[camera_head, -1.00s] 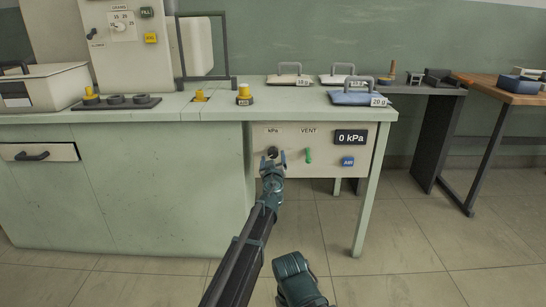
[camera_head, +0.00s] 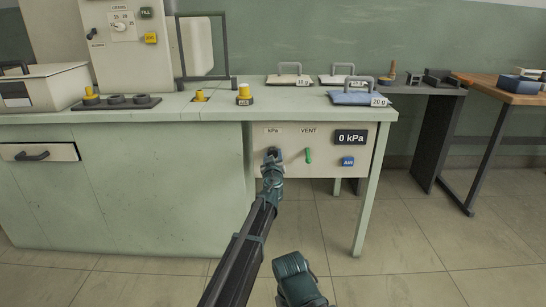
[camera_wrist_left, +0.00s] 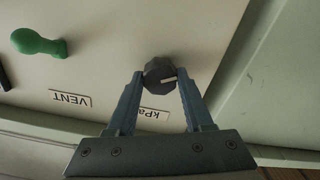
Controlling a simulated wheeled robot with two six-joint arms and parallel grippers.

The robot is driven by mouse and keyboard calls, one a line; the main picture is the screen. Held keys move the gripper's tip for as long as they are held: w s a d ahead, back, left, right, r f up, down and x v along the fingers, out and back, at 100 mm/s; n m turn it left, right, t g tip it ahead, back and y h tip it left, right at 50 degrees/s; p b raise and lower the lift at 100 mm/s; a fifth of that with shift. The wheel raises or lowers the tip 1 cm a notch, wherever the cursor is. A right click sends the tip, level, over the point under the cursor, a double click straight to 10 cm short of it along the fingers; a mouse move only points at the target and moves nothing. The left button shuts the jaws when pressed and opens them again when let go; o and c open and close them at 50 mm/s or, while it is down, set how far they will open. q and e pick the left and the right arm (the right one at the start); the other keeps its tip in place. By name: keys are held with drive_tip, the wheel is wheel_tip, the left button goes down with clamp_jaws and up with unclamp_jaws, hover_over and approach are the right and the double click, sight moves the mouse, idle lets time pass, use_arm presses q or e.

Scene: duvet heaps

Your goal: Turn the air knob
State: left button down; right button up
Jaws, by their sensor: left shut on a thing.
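The dark round knob (camera_wrist_left: 159,71) is on the cream panel (camera_head: 318,166) under the bench, by the kPa label. It has a pale pointer mark. My left gripper (camera_head: 273,156) is in front of the panel. In the left wrist view my left gripper (camera_wrist_left: 161,80) has one finger on each side of the knob and is shut on it. The blue AIR button (camera_head: 348,162) sits at the panel's lower right, below the display (camera_head: 350,137) reading 0 kPa.
A green vent lever (camera_head: 308,156) stands right of the knob; it also shows in the left wrist view (camera_wrist_left: 38,43). The bench top (camera_head: 215,105) above carries weights and a yellow-topped button (camera_head: 244,94). A bench leg (camera_head: 371,195) stands right of the panel.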

use_arm(q)
drive_tip(key=n, duration=3.1)
drive_tip(key=shift+s+n, duration=0.1)
drive_tip(key=shift+n, duration=0.2)
idle(0.8)
idle(0.6)
drive_tip(key=shift+c, duration=1.5)
unclamp_jaws()
